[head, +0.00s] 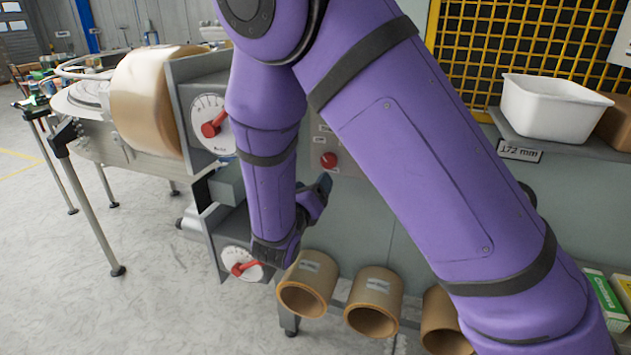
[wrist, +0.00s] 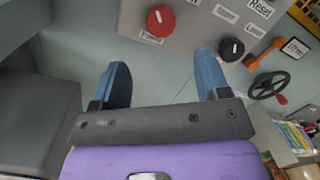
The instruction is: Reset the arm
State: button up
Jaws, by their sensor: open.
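My purple arm crosses the middle of the head view. My gripper (head: 321,190) is at the end of the bent forearm, close in front of the grey machine panel, and is partly hidden by the arm. In the wrist view my gripper (wrist: 163,76) has two blue fingers spread wide apart, with nothing between them. Beyond the fingers is the panel with a red knob (wrist: 160,20) and a black knob (wrist: 231,49). The red knob also shows in the head view (head: 329,160). I cannot tell how far the fingertips are from the panel.
An orange lever (wrist: 262,62) and a black handwheel (wrist: 268,85) are at right. Two dials (head: 209,125) (head: 241,265) with red pointers are left of the forearm. Several cardboard tubes (head: 307,284) sit below. A white bin (head: 550,108) stands on a shelf. Floor at left is open.

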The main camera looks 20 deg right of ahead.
jog(key=s+d+r+m+g, duration=0.5)
jog(key=s+d+m+g, duration=0.2)
jog(key=d+m, duration=0.15)
jog(key=s+d+r+m+g, duration=0.55)
jog(key=d+m+g, duration=0.2)
jog(key=m, duration=0.25)
jog(key=s+a+r+m+t+y, duration=0.1)
jog(key=s+r+m+y, duration=0.3)
jog(key=s+m, duration=0.4)
jog(key=s+a+r+m+t+y, duration=0.1)
jog(key=s+r+m+t+y, duration=0.2)
jog(key=s+m+y, duration=0.4)
jog(key=shift+s+a+r+m+y, duration=0.35)
jog(key=shift+s+r+m, duration=0.1)
jog(key=shift+s+m, duration=0.4)
